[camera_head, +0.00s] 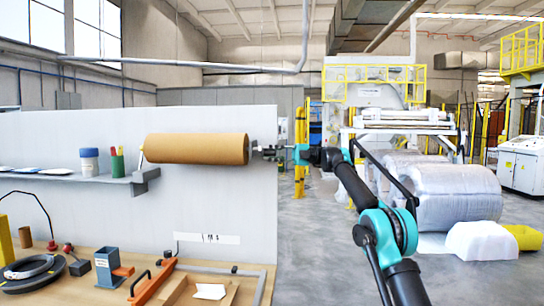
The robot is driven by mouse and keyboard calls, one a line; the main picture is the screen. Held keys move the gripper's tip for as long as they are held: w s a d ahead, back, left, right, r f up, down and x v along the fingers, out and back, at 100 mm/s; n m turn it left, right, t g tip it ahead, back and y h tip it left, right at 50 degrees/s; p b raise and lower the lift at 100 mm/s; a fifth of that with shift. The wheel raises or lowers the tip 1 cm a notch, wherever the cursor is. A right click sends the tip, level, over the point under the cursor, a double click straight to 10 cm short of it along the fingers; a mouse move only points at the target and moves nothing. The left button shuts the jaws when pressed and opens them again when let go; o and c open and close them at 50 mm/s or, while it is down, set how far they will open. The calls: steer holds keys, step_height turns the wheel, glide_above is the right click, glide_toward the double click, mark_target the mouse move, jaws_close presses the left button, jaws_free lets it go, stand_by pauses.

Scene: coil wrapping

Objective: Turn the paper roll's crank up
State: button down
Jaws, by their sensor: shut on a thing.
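The brown paper roll (198,149) lies level in front of the grey-white panel, above the right end of the shelf. The crank (256,147) is a small dark part at the roll's right end; its exact angle is too small to tell. My gripper (270,152) is at the right of the roll, reaching in from the right, and is shut on the crank's handle. The fingers and the handle are tiny here and partly merge.
The shelf (146,181) holds a blue-white jar (90,162) and a green cup (117,164). Below, the wooden bench (90,262) carries a black coil (33,270), a blue-grey block (107,268) and an orange tool (152,283). Open floor lies right of the panel.

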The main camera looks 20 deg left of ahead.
stand_by(0.3)
steer(key=c, duration=1.4)
jaws_free()
steer(key=shift+o, duration=0.2)
steer(key=v, duration=0.7)
steer(key=shift+d, duration=0.25)
steer(key=shift+w, duration=0.1)
